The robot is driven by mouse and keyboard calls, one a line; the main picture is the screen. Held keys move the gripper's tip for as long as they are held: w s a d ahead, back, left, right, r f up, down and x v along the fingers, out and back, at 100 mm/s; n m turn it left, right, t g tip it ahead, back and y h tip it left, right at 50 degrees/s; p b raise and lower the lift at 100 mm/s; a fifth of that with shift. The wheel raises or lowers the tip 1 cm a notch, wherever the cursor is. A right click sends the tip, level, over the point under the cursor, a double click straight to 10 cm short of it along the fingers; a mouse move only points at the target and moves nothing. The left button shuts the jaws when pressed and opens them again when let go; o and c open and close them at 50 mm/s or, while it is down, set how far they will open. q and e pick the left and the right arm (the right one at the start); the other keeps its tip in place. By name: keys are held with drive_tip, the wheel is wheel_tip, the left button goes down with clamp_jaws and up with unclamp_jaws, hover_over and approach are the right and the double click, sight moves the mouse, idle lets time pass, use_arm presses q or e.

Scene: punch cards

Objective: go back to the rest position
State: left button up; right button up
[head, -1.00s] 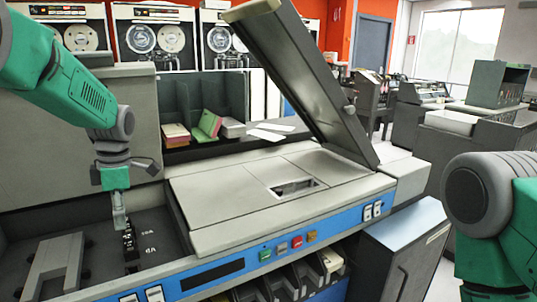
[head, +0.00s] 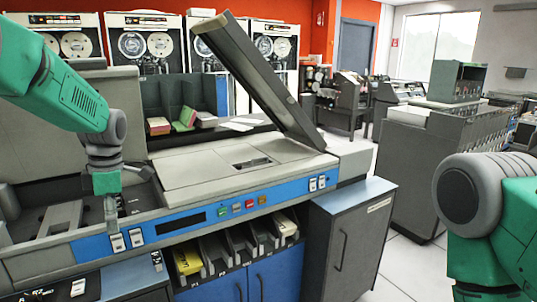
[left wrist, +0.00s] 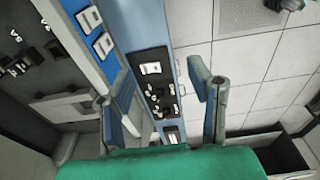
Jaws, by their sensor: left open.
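My left gripper (head: 110,212) is open and empty in front of the left part of the grey and blue card machine (head: 225,170). In the head view its fingers overlap the dark recessed panel (head: 135,202), just above two white rocker switches (head: 126,240). In the left wrist view the left gripper (left wrist: 160,92) has its fingers spread, with a dark switch panel (left wrist: 152,85) and floor tiles seen behind and between them. My right arm enters at the right edge of the head view; its gripper is out of the picture.
The machine's tilted lid (head: 265,80) stands open. Red (head: 158,126) and green (head: 184,118) card stacks lie behind it. Card bins (head: 215,250) sit under the blue strip, one holding yellow cards (head: 187,261). A grey cabinet (head: 350,240) stands right of them, with open floor (head: 405,265) beyond.

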use_arm(q)
drive_tip(key=s+d+f+m, duration=0.1)
drive_tip(key=s+f+m, duration=0.45)
drive_tip(key=f, duration=0.55)
drive_tip(key=s+d+f+m, duration=0.1)
drive_tip(key=s+f+m, duration=0.45)
drive_tip(key=f, duration=0.55)
drive_tip(key=s+d+f+m, duration=0.1)
drive_tip(key=s+f+m, duration=0.2)
drive_tip(key=s, duration=0.6)
drive_tip(key=s+d+f+m, duration=0.2)
drive_tip(key=s+f+m, duration=0.1)
drive_tip(key=s+m, duration=0.3)
drive_tip(key=s+d+f+m+t+h, duration=0.1)
drive_tip(key=s+m, duration=0.4)
drive_tip(key=s, duration=0.6)
drive_tip(key=shift+s+d+f, duration=0.3)
drive_tip(key=shift+d+f, duration=0.4)
drive_tip(key=shift+f, duration=0.35)
use_arm(e)
drive_tip(key=shift+d, duration=0.2)
